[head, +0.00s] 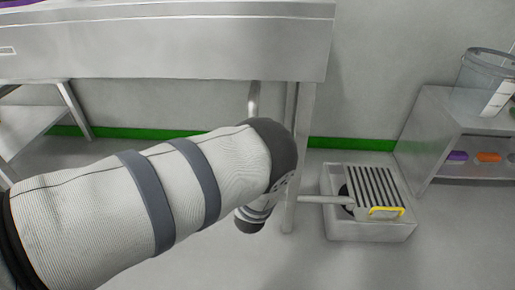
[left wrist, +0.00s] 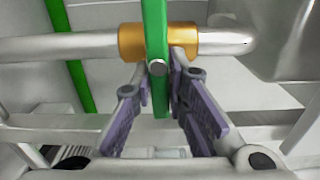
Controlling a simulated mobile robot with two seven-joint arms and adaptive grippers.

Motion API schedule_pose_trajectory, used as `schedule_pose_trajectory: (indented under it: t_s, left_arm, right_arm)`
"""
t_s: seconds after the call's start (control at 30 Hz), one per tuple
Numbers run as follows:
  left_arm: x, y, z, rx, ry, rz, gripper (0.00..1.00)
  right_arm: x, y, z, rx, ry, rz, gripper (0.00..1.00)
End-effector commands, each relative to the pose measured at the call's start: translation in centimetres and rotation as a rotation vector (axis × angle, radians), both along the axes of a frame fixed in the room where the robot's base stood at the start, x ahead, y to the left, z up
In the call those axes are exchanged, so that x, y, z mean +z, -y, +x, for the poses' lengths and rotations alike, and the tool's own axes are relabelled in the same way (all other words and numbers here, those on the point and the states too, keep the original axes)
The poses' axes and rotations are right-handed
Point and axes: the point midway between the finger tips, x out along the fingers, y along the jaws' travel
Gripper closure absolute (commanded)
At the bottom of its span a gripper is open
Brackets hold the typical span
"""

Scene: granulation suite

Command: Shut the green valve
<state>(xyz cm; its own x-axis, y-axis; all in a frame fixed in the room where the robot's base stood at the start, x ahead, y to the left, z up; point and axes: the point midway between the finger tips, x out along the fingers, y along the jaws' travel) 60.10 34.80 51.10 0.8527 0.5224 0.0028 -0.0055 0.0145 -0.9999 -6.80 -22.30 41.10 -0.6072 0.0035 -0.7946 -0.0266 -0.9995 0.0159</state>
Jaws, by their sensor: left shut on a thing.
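In the left wrist view, the green valve shows as a flat green handle (left wrist: 157,35) with a bolt near its lower end. It crosses a brass body (left wrist: 131,42) set in a pale pipe (left wrist: 60,46) that runs left to right. The handle lies across the pipe in this view. My left gripper (left wrist: 161,78) has its purple-padded fingers on either side of the handle's lower part and is shut on it. In the head view my left arm hides the valve and the gripper. My right gripper is in neither view.
A steel bench (head: 165,45) stands above my left arm, with a leg beside the wrist. A drain box (head: 370,228) with a slatted grate and yellow handle sits on the floor to the right. A shelf (head: 432,120) holding a clear bucket (head: 480,85) stands at far right.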

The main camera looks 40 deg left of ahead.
Motion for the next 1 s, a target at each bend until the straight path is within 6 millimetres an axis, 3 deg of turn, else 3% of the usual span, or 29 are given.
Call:
schedule_pose_trajectory:
  t_s: [0.03,0.07,0.13,0.47,0.57,0.8,1.0]
  left_arm:
    - [-0.7,0.4,-0.2,-0.005,-0.015,-0.01,1.0]
    - [-0.7,0.4,-0.2,-0.005,-0.015,-0.01,0.79]
    - [-0.6,0.3,-0.2,-0.004,-0.014,-0.008,0.64]
    - [-0.3,0.3,-0.4,-0.001,-0.007,-0.004,0.64]
    - [-0.3,1.2,-1.7,-0.003,-0.01,-0.004,0.64]
    - [-0.4,4.6,-7.3,-0.005,-0.011,-0.005,0.64]
    - [-0.3,6.3,-10.0,-0.003,-0.009,-0.006,0.64]
  right_arm:
    - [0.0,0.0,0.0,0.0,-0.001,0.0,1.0]
    - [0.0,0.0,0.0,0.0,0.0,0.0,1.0]
    - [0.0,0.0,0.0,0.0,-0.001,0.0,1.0]
    - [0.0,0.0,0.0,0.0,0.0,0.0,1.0]
    - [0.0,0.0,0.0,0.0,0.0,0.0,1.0]
    - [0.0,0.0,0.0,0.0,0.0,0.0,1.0]
    - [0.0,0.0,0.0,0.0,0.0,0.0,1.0]
